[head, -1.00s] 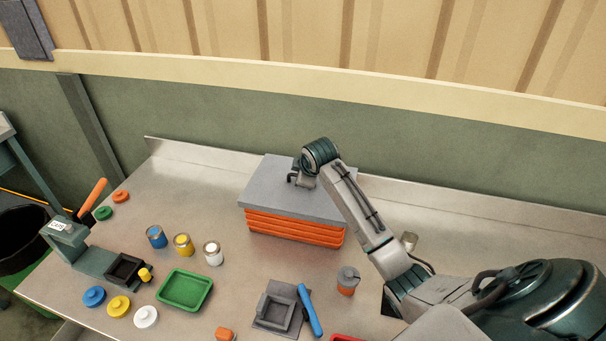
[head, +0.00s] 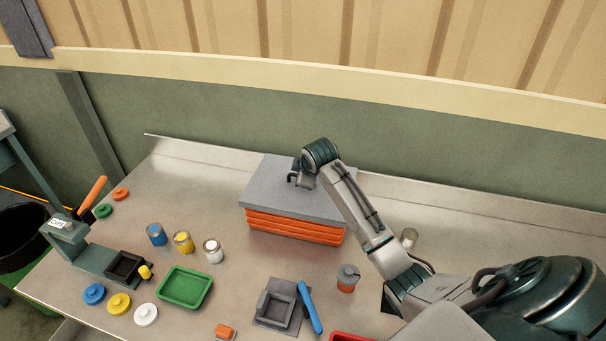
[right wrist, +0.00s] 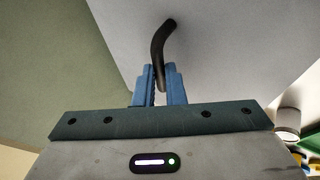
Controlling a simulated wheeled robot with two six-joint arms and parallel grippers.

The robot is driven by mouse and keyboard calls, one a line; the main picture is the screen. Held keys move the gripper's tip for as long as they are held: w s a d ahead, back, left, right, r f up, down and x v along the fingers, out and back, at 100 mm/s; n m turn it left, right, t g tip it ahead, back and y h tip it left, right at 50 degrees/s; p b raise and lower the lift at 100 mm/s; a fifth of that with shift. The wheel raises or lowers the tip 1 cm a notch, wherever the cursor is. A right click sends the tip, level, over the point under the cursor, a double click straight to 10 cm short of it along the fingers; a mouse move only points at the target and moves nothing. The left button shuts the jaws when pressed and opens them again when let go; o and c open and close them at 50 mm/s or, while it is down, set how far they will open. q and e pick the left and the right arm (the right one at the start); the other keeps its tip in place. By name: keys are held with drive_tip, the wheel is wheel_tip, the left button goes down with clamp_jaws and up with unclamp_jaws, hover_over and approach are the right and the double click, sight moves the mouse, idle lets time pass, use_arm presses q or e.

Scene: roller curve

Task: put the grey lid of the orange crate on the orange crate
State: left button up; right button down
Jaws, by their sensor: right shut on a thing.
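The orange crate (head: 290,228) stands on the metal table near the back edge. Its grey lid (head: 270,185) lies flat over the crate's top, and no clear gap shows between them from here. My right gripper (head: 296,179) is above the lid and shut on its dark handle. In the right wrist view the blue fingers (right wrist: 160,88) close around the dark handle (right wrist: 163,45), with the pale grey lid (right wrist: 225,60) behind. The far sides of the crate are hidden by the lid. My left gripper is in no view.
Paint cans (head: 183,242) stand left of the crate, with a green tray (head: 185,287) in front. A grey fixture (head: 278,305), a blue-handled tool (head: 310,308) and an orange-grey container (head: 347,280) lie nearer. The table's back lip (head: 210,150) runs behind the crate.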

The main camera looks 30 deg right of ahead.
drive_tip(key=shift+f, duration=0.25)
idle(0.5)
drive_tip(key=c, duration=0.9)
unclamp_jaws()
drive_tip(key=shift+o, duration=0.2)
wheel_tip(320, 180, up, 9)
idle(0.8)
idle(0.6)
